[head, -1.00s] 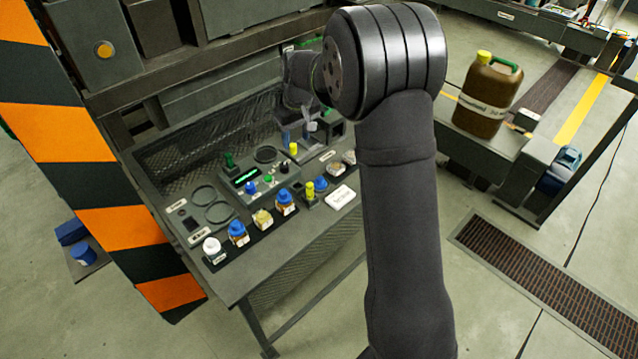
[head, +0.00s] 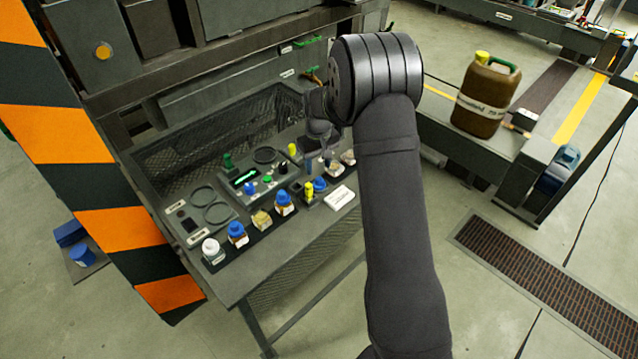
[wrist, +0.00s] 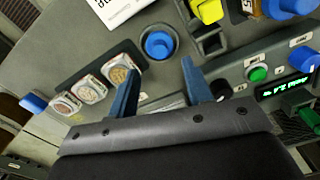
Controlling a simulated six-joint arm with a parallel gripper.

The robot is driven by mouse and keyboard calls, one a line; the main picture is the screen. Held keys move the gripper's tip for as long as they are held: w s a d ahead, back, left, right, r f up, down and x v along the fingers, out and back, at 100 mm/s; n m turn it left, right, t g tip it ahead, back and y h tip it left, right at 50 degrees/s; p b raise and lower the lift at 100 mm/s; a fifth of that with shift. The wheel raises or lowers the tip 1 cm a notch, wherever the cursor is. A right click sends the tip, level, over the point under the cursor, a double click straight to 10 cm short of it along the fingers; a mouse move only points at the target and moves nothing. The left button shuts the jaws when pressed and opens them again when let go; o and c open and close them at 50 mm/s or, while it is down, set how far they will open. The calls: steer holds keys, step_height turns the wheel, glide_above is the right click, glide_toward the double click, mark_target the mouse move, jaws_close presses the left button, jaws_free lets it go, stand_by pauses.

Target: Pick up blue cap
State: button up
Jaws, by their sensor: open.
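A blue cap (wrist: 158,45) sits in a round dark holder on the bench top, just ahead of my fingertips in the wrist view. It also shows in the head view (head: 320,184), just below my gripper. My gripper (wrist: 157,70) is open, with its two blue fingers apart and nothing between them. The cap lies beyond the fingertips, roughly centred between them. In the head view the fingers are small and partly lost against the bench. Other blue tops show on bottles (head: 237,230) and (head: 284,199) in the front row.
Yellow-topped items (wrist: 207,10) stand beside the cap. Small jars with pale contents (wrist: 92,90) sit in a row on the left in the wrist view. A control panel with a green display (wrist: 290,86) is at the right. A white label card (head: 341,197) lies near the bench's front edge.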

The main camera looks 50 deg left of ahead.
mark_target(319, 179)
steer(key=f, duration=0.5)
steer(key=shift+d+f, duration=0.1)
steer(key=shift+d, duration=0.15)
jaws_close()
